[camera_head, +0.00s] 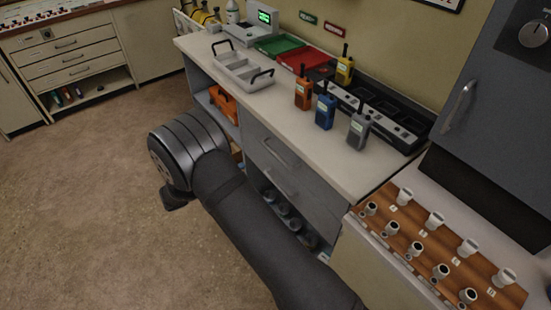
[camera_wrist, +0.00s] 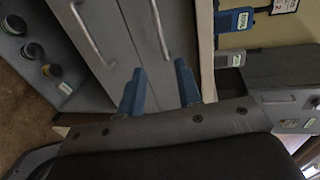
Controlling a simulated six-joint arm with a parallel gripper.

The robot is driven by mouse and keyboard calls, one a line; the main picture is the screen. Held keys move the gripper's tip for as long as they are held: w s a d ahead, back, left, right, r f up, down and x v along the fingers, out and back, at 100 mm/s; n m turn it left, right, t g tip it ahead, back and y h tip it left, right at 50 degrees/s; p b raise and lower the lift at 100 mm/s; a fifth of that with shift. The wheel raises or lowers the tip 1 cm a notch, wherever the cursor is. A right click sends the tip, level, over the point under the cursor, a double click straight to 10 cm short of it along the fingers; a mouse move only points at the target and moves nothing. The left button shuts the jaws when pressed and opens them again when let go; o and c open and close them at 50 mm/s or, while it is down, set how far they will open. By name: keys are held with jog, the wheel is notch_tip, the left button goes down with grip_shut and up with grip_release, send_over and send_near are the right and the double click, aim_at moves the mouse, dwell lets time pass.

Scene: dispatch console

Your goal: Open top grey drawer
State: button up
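The top grey drawer (camera_head: 305,171) is under the counter, its front looking flush. Its bar handle (camera_head: 279,153) shows in the head view, and in the wrist view the handle (camera_wrist: 159,30) runs at the upper middle. The lower grey drawer (camera_wrist: 105,62) has its own handle (camera_wrist: 92,34) to the left. My gripper (camera_wrist: 160,88) is open, its two blue fingers apart in front of the top drawer front. The handle's near end lies between and beyond the fingertips, and nothing is held. In the head view my wrist hides the fingers.
The counter (camera_head: 340,165) above carries orange, blue and grey radios, a black charger (camera_head: 384,128) and a wire-handled tray (camera_head: 243,70). An open shelf with dark round items (camera_head: 283,208) lies below the drawers. The floor left is clear.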

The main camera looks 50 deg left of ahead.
jog(key=x, duration=1.6)
grip_shut()
